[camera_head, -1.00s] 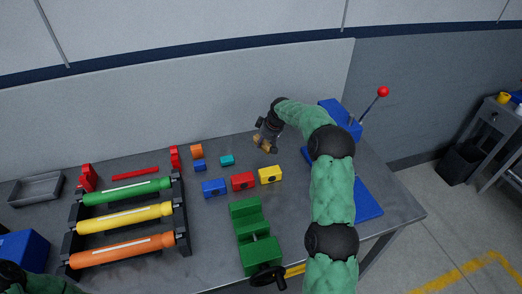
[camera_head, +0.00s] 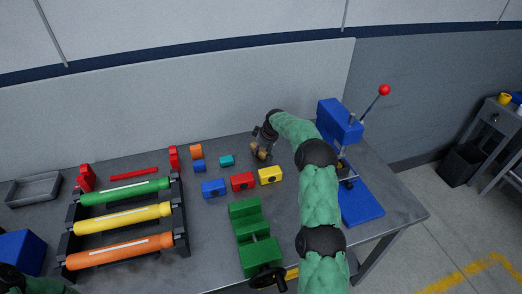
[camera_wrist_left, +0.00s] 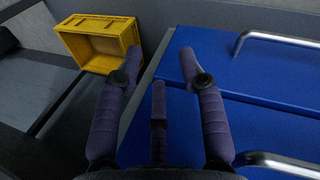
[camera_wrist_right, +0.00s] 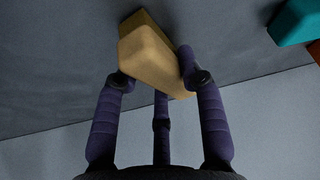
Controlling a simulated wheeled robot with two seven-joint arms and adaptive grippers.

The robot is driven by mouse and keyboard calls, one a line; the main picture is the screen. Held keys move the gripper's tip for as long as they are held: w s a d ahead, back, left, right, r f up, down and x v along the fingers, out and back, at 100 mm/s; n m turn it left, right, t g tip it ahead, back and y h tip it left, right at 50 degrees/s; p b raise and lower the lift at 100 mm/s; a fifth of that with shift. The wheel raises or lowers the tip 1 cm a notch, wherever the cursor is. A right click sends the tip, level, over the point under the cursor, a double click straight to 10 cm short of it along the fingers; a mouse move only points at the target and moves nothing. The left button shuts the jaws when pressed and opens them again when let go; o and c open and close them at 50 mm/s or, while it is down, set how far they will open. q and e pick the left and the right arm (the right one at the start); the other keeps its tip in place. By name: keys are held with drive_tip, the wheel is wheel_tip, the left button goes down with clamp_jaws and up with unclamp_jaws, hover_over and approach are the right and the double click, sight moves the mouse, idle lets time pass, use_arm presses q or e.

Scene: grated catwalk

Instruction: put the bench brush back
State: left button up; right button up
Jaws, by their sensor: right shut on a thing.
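A tan wooden-looking block, which I take to be the bench brush (camera_wrist_right: 150,45), is between the fingers of my right gripper (camera_wrist_right: 157,75), which is shut on it. In the right wrist view it is tilted, and I can make out no bristles. In the head view my right gripper (camera_head: 262,148) holds the brush (camera_head: 262,155) at the back of the grey bench (camera_head: 120,264), behind the yellow block. My left gripper (camera_wrist_left: 158,65) is open and empty in the left wrist view, above blue drawer fronts.
Blue, red and yellow blocks (camera_head: 271,175) stand in a row in front of the right gripper. A green vise (camera_head: 250,230) is nearer. A blue press (camera_head: 340,125) stands right, a roller rack (camera_head: 125,218) left, a grey tray (camera_head: 35,190) far left. The wall is close behind.

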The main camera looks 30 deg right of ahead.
drive_tip(key=shift+f, duration=0.1)
drive_tip(key=o, duration=1)
drive_tip(key=shift+r, duration=0.3)
drive_tip(key=p+v, duration=0.1)
drive_tip(key=v, duration=1)
drive_tip(key=shift+s+r+p, duration=0.1)
drive_tip(key=shift+r+p, duration=0.2)
drive_tip(key=shift+p, duration=0.1)
